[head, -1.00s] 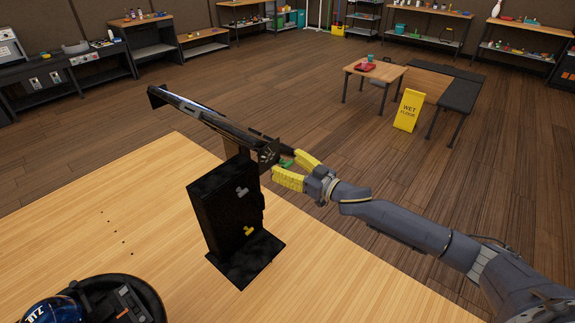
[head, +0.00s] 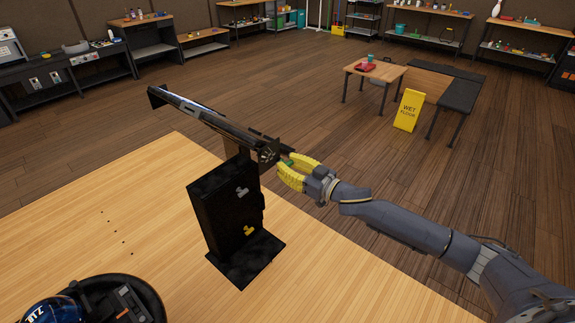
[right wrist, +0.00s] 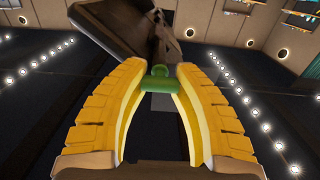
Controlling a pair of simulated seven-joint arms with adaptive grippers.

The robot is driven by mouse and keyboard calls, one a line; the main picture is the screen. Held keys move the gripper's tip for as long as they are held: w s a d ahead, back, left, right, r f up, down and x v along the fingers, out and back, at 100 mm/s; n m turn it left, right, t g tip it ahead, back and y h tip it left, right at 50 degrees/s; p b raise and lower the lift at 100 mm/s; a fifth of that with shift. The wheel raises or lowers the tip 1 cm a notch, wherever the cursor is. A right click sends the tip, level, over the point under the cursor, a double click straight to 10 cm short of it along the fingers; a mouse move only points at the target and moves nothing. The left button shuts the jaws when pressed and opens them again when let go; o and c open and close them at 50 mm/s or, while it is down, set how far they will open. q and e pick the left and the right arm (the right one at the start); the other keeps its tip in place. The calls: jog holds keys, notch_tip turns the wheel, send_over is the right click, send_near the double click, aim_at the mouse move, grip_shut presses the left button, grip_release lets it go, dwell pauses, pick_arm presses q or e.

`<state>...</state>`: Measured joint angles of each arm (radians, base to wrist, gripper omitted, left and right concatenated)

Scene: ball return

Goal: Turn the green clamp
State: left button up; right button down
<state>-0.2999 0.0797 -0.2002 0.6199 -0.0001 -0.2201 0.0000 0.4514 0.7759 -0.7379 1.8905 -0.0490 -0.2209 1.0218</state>
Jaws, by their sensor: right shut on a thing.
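The green clamp (head: 286,162) sits at the right end of the dark rail on top of the black stand. In the right wrist view the green clamp (right wrist: 160,84) lies between the yellow fingertips, with a ring-like part above its bar. My right gripper (head: 283,168) is shut on it, one finger on each side; it also shows in the right wrist view (right wrist: 160,82). In the head view the fingers hide part of the clamp. My left gripper is not in view.
The black stand (head: 222,210) with a grey and a yellow knob stands on the wooden table (head: 150,215). The long dark rail (head: 205,115) slopes up to the left. A round black base with a blue ball (head: 48,312) is at the lower left. A yellow wet-floor sign (head: 408,110) stands beyond.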

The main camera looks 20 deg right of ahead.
jog(key=shift+r+n, duration=0.2)
jog(key=shift+n, duration=0.2)
jog(key=n, duration=1.3)
jog(key=shift+a, duration=0.1)
jog(key=shift+s+f+n, duration=0.1)
jog(key=shift+n, duration=2.2)
jog(key=shift+a, duration=0.1)
jog(key=shift+f, duration=0.1)
jog(key=c, duration=1.2)
grip_release()
jog(key=shift+s, duration=0.1)
jog(key=o, duration=0.6)
